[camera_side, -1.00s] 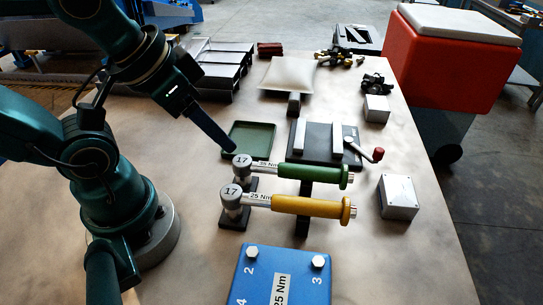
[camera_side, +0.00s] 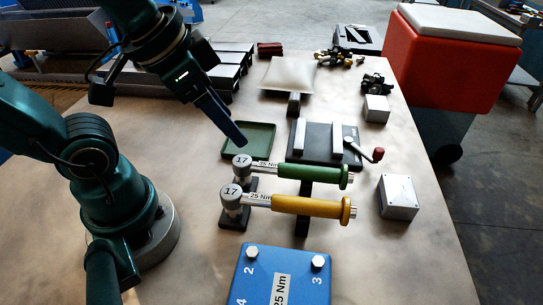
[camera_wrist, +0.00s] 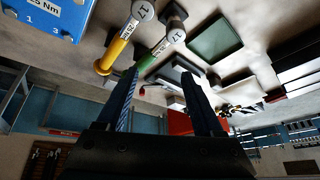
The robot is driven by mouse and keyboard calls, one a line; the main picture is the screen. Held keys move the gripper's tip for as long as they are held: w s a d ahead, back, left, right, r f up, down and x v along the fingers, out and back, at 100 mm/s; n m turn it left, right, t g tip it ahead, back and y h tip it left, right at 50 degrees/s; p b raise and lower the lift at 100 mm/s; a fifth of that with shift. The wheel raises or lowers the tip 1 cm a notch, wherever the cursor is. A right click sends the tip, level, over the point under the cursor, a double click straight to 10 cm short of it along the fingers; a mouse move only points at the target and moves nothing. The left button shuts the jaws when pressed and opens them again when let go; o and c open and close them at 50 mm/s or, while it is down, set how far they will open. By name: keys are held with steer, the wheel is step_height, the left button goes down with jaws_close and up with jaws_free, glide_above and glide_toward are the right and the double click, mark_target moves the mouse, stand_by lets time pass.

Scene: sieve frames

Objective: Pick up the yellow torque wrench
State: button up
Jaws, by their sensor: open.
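The yellow torque wrench (camera_side: 308,207) lies level on black stands, its grey head marked 17 at the left and its handle pointing right. A 25 Nm label is on its shaft. It also shows at the upper left of the wrist view (camera_wrist: 113,55). A green torque wrench (camera_side: 310,173) lies parallel just behind it, and also shows in the wrist view (camera_wrist: 150,57). My gripper (camera_side: 238,142) is open and empty, above and behind the wrench heads. In the wrist view its two fingers (camera_wrist: 160,73) are spread apart, touching neither wrench as far as I can tell.
A blue 25 Nm block (camera_side: 283,275) with bolts stands in front of the yellow wrench. A green tray (camera_side: 262,126) and a dark fixture with a red-knobbed crank (camera_side: 322,155) lie behind the wrenches. A grey box (camera_side: 398,197) stands to the right.

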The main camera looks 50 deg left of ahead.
mark_target(285, 199)
steer(key=w+d+f+m+g, duration=0.1)
steer(key=d+f+m, duration=0.1)
steer(key=w+d+f+m+g, duration=0.2)
steer(key=d+f, duration=0.1)
steer(key=w+d+f+m+g, duration=0.2)
steer(key=d+f, duration=0.1)
steer(key=shift+d+f+m, duration=0.15)
steer(key=shift+m, duration=0.15)
steer(key=shift+s+d+f, duration=0.1)
steer(key=shift+s+f, duration=0.15)
steer(key=shift+f, duration=2.5)
jaws_close()
steer(key=shift+r, duration=0.1)
